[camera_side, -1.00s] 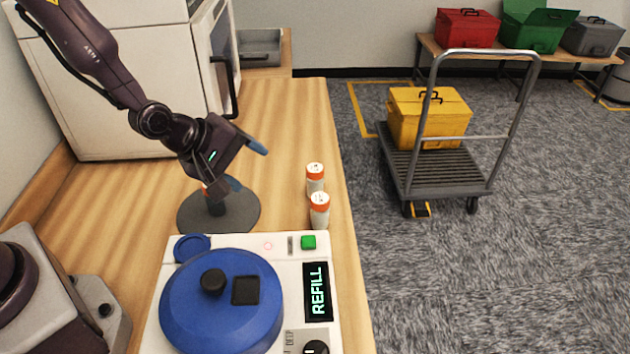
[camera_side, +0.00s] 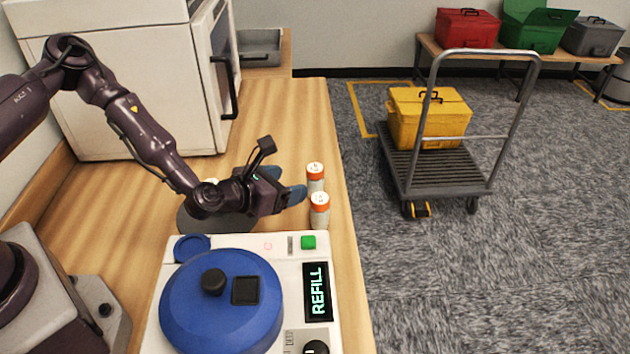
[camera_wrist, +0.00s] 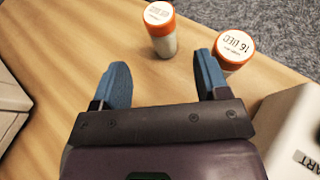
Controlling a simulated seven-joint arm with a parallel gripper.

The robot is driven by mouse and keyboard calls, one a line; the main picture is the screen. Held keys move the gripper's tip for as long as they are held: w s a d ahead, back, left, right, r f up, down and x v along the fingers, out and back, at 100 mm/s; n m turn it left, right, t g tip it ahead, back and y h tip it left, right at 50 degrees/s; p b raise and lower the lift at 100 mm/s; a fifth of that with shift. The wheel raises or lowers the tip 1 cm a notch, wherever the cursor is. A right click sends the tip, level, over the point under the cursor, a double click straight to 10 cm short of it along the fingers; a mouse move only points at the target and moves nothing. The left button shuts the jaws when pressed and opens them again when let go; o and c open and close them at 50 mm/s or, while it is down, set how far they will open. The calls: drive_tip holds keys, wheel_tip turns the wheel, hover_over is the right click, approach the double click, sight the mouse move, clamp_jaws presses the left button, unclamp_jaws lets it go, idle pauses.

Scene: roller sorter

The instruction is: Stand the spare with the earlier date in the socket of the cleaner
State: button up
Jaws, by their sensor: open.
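Two white spares with orange tops stand upright near the counter's right edge. The farther spare (camera_side: 315,176) is also in the wrist view (camera_wrist: 163,42), its top label too small to read surely. The nearer spare (camera_side: 320,212), by the cleaner, shows on the right in the wrist view (camera_wrist: 228,70); its label seems to read "16 DEC". The white cleaner (camera_side: 215,326) has a blue lid and a screen reading "REFILL"; I cannot make out its socket surely. My gripper (camera_side: 298,194) is open and empty, just left of the spares; its fingers (camera_wrist: 160,75) point toward them.
A dark round disc (camera_side: 187,219) lies on the counter (camera_side: 285,115) partly behind my gripper. A white cabinet (camera_side: 130,90) stands at the back left. Beyond the counter edge is carpet, with a cart (camera_side: 440,180) bearing a yellow box (camera_side: 405,125).

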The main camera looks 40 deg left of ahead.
sight(308, 178)
drive_tip(key=x, duration=0.8)
drive_tip(key=shift+w+d, duration=0.15)
drive_tip(key=shift+w, duration=0.1)
drive_tip(key=c, duration=1.1)
drive_tip(key=shift+r, duration=0.1)
